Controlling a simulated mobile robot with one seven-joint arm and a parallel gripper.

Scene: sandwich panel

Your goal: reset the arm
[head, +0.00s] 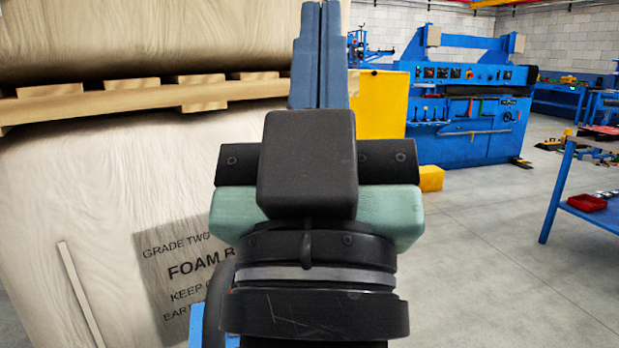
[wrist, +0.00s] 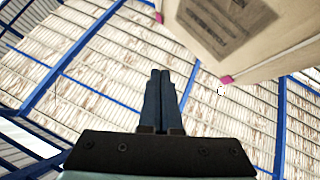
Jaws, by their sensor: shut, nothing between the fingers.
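My gripper (head: 321,8) stands upright in the middle of the head view, with its blue fingers pointing up. The fingers lie side by side with no gap and hold nothing. In the wrist view my gripper (wrist: 160,74) also shows shut and empty, against the roof. The black and green wrist housing fills the centre of the head view and hides what is behind it.
Large wrapped foam bundles (head: 80,190) stand close on the left, with a wooden pallet (head: 130,98) between them. A blue machine (head: 470,130) and a yellow cabinet (head: 385,105) stand behind. A blue table (head: 590,200) is at right. The floor (head: 480,270) at right is clear.

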